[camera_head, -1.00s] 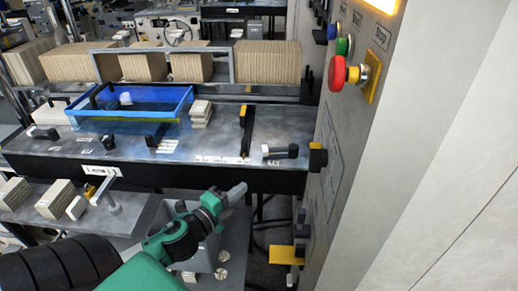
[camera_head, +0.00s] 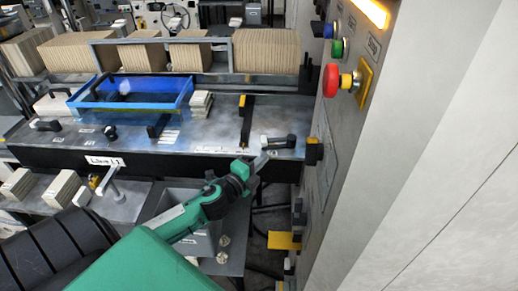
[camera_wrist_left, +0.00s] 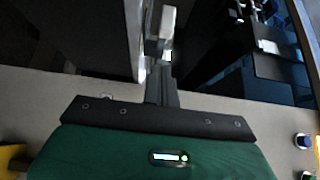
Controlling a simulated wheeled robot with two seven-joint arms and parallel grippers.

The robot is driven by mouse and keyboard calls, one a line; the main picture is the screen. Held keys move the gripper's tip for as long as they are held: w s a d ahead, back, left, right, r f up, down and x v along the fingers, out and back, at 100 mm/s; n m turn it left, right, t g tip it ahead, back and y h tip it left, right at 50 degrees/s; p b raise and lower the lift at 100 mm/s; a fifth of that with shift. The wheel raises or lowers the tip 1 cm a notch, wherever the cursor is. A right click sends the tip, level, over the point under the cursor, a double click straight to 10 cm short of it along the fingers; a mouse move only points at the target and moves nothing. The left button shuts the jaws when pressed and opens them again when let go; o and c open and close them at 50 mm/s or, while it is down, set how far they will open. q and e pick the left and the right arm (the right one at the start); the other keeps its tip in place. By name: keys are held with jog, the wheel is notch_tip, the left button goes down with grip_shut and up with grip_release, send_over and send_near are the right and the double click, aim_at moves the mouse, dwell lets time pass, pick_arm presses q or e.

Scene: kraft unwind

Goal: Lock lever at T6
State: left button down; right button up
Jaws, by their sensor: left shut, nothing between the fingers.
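My left gripper (camera_head: 265,158), on a green arm, is shut and empty in front of the bench's right end. In the left wrist view its closed fingers (camera_wrist_left: 165,50) point up the picture. A lever with a black handle and pale pivot end (camera_head: 280,142) lies on the bench top, just beyond and right of the fingertips; I cannot tell whether they touch. A long black lever with a yellow end (camera_head: 245,120) lies farther left. Other dark levers are at the left (camera_head: 46,125) and middle (camera_head: 157,127). No T6 label is readable. My right gripper is not in view.
A grey cabinet (camera_head: 400,160) with a red button (camera_head: 331,81) stands close on the right. A yellow tab (camera_head: 284,241) juts from its lower side. A blue frame (camera_head: 85,97) and stacked brown sheets (camera_head: 265,54) are on or behind the bench (camera_head: 200,145).

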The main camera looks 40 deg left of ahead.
aim_at(256, 155)
pick_arm(q)
jog(key=shift+w+a+r+p, duration=0.1)
jog(key=shift+w+a+p, duration=0.3)
jog(key=shift+w+a, duration=0.9)
jog(key=shift+w, duration=0.1)
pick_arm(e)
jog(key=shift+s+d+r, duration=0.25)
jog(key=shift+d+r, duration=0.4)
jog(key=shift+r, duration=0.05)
pick_arm(q)
jog(key=shift+w+a, duration=0.3)
jog(key=shift+a, duration=0.25)
jog(key=shift+w+a, duration=0.25)
jog(key=shift+a, duration=0.3)
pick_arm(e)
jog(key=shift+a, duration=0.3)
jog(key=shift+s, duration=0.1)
